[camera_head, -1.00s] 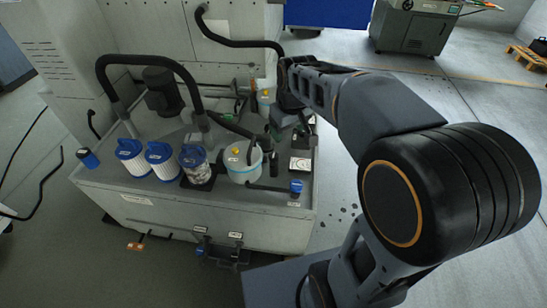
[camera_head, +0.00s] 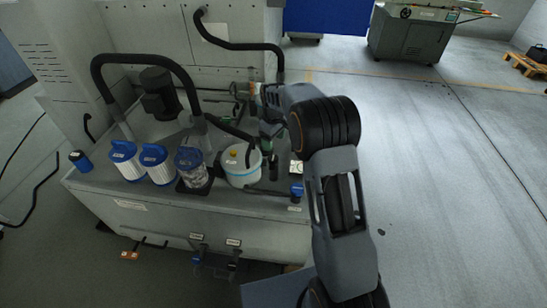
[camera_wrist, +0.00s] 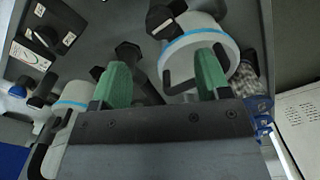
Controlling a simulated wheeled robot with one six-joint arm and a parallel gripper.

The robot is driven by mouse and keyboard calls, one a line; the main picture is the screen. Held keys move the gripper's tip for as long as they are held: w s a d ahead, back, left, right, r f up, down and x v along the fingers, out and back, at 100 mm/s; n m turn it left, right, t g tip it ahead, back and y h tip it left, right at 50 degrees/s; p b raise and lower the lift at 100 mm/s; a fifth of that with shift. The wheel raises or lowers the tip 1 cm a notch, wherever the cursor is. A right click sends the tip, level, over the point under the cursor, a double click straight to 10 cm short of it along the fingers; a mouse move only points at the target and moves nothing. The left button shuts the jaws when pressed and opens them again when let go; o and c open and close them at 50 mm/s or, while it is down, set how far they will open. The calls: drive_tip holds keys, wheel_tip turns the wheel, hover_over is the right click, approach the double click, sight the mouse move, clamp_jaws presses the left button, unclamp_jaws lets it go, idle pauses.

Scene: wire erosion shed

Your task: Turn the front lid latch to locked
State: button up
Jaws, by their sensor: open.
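A white round pot with a blue band (camera_head: 241,168) stands on the front part of the grey tank top. It also shows in the wrist view (camera_wrist: 195,42), with a black latch-like handle (camera_wrist: 163,20) at its lid. I cannot read whether the latch is locked. A second similar pot (camera_wrist: 76,94) shows in the wrist view. My gripper (camera_wrist: 162,80), with green fingertips, is open; its right fingertip overlaps the front pot in that view, and I cannot tell whether it touches. In the head view my gripper (camera_head: 268,137) is just behind and right of the front pot, partly hidden.
Blue-topped filters (camera_head: 123,160) and a clear canister (camera_head: 194,168) stand left of the pot. Black hoses (camera_head: 150,62) arch over the tank. A small blue knob (camera_head: 296,195) sits at the front right corner. Open floor (camera_head: 450,180) lies to the right.

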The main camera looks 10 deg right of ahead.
sight(274, 157)
wheel_tip(274, 157, down, 9)
drive_tip(key=shift+r, duration=0.1)
idle(0.3)
drive_tip(key=c, duration=0.9)
